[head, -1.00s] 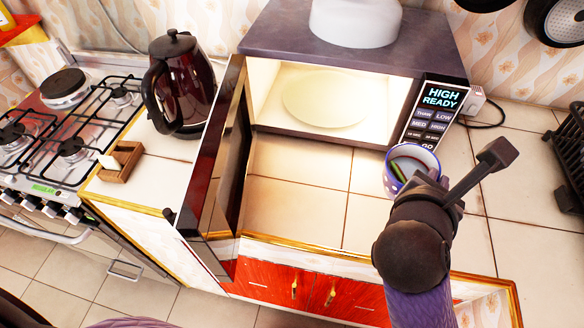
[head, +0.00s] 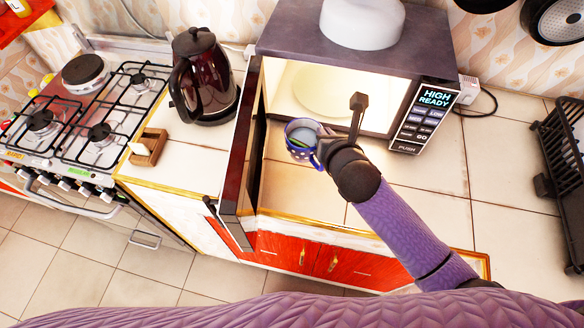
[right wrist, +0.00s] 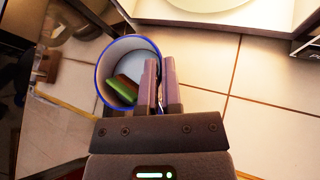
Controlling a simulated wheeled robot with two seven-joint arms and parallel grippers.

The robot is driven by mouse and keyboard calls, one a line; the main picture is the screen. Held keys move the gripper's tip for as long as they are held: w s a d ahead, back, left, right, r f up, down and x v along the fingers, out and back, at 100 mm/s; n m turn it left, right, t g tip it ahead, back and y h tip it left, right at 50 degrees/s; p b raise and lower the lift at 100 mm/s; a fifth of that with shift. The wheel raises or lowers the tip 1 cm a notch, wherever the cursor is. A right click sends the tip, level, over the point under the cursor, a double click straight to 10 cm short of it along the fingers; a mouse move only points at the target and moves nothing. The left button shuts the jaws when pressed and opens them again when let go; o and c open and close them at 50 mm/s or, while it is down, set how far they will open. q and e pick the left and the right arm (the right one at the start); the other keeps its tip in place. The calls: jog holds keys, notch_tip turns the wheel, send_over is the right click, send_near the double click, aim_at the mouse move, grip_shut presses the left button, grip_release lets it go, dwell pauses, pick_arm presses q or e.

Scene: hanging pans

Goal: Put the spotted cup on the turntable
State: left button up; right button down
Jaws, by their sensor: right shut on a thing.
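The spotted cup (head: 299,154), blue with pale dots, is held at the front of the open microwave, left of its middle. My right gripper (head: 323,137) is shut on the right side of the cup. In the right wrist view the two fingers (right wrist: 163,82) are close together at the cup's right edge. The cup (right wrist: 113,65) appears upright, with a green item inside it. The round, pale turntable (head: 318,92) is inside the lit microwave, behind the cup; its edge also shows in the right wrist view (right wrist: 200,10). My left gripper is out of view.
The microwave (head: 285,38) has its door (head: 240,155) swung open on the left and a white bowl-like thing (head: 362,22) on top. A dark kettle (head: 203,80) and a stove (head: 75,120) stand left. A black rack (head: 560,150) is at right. The counter right of the cup is clear.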

notch_tip(320, 180, down, 10)
jog(key=b, duration=0.4)
jog(key=shift+b, duration=0.35)
jog(key=c, duration=0.9)
grip_release()
jog(key=shift+f, duration=0.1)
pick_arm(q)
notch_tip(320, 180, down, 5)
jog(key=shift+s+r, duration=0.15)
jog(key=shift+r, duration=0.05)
pick_arm(e)
jog(key=shift+o, duration=0.5)
